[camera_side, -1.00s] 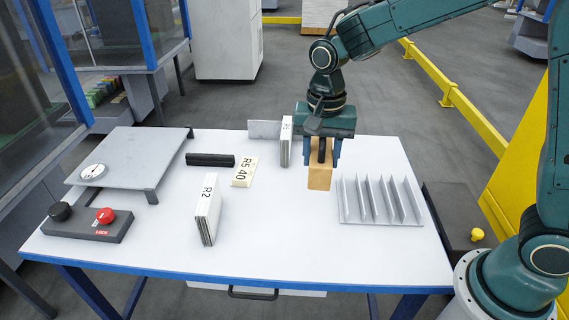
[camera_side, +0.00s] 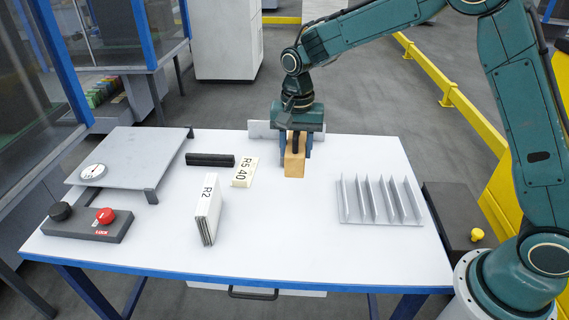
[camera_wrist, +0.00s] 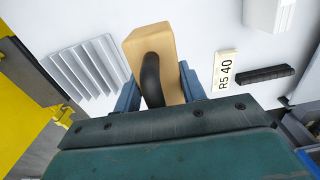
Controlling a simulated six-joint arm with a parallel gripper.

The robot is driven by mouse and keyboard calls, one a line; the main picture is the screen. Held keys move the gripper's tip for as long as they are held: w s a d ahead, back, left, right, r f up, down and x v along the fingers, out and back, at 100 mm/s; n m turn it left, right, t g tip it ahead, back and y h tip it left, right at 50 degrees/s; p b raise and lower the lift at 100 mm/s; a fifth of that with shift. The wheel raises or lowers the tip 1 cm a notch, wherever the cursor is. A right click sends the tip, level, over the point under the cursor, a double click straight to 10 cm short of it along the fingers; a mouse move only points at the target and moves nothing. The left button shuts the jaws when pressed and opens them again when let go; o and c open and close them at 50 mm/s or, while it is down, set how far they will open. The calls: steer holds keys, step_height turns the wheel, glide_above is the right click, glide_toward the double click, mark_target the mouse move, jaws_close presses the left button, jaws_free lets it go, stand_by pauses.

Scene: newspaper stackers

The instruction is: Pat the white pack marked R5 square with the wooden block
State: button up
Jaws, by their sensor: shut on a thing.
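The wrist view also shows the block (camera_wrist: 150,45) between my gripper's blue fingers (camera_wrist: 157,86). The block is low, but I cannot tell whether it touches the table or a pack. The white pack by the grey upright plate (camera_side: 259,130) is hidden behind my gripper and block in the side view. It does not show in the wrist view. A cream card marked R5 40 (camera_side: 245,172) lies flat left of the block.
A white pack marked R2 (camera_side: 207,210) stands front left of the block. A black bar (camera_side: 210,159) lies beside the card. A finned grey rack (camera_side: 380,222) is at right. A raised grey plate (camera_side: 130,158) and button box (camera_side: 88,225) are at left. The table's front middle is clear.

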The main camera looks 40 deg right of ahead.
steer(key=w+d+f, duration=0.4)
steer(key=w+f, duration=0.4)
steer(key=w, duration=0.2)
steer(key=shift+w+d+f, duration=0.2)
steer(key=shift+d, duration=0.2)
steer(key=shift+f, duration=0.15)
steer(key=shift+f, duration=3.3)
steer(key=shift+w+d+r, duration=0.1)
steer(key=shift+w+d, duration=1.2)
steer(key=shift+d, duration=0.05)
steer(key=shift+s+a, duration=0.1)
steer(key=shift+s+a, duration=1.25)
steer(key=shift+a, duration=0.1)
